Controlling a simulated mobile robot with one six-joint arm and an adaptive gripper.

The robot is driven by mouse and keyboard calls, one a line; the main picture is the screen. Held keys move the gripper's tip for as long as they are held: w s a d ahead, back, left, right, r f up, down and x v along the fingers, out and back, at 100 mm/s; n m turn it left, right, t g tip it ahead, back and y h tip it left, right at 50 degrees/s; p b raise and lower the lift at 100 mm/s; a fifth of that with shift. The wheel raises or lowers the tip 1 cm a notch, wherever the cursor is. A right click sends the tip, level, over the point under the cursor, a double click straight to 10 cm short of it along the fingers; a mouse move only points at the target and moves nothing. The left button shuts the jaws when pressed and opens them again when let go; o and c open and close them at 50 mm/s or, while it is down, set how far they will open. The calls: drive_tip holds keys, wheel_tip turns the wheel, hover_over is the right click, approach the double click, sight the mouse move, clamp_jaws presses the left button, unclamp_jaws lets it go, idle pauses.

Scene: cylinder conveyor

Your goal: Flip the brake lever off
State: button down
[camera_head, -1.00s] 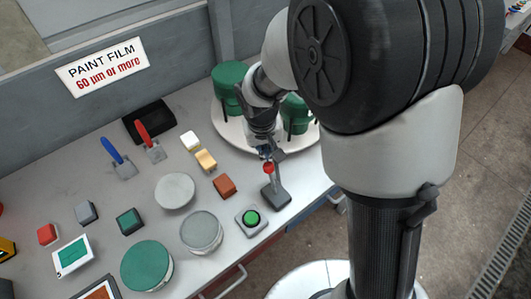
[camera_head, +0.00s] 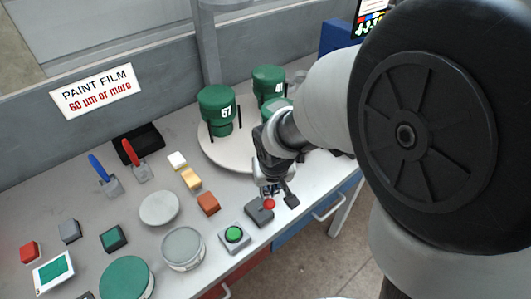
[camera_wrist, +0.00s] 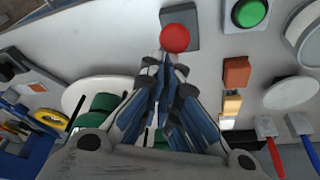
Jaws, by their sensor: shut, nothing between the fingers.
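The brake lever has a red ball knob (camera_head: 269,204) over a dark grey base (camera_head: 255,215) near the front edge of the table. My gripper (camera_head: 270,188) is shut and empty, just behind the knob. In the wrist view the red knob (camera_wrist: 175,38) is just beyond my closed fingertips (camera_wrist: 165,62) and covers part of the grey base (camera_wrist: 183,17). The lever's stem is hidden behind the knob. I cannot tell whether the fingers touch the knob.
A green-lit button (camera_head: 234,234) is left of the lever base. A round white turntable (camera_head: 222,157) with green canisters (camera_head: 216,104) stands behind my gripper. Orange (camera_head: 208,203) and yellow (camera_head: 191,179) blocks lie to the left.

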drive_tip(key=shift+s+d+f, duration=0.3)
drive_tip(key=shift+s+f, duration=0.15)
drive_tip(key=shift+s, duration=0.2)
drive_tip(key=w+r+p, duration=0.2)
drive_tip(key=w+r, duration=0.2)
drive_tip(key=s+d+r+p, duration=0.2)
drive_tip(key=s+r, duration=0.3)
drive_tip(key=s, duration=0.1)
drive_tip(key=shift+s+d, duration=0.2)
drive_tip(key=shift+s, duration=0.05)
drive_tip(key=shift+r, duration=0.1)
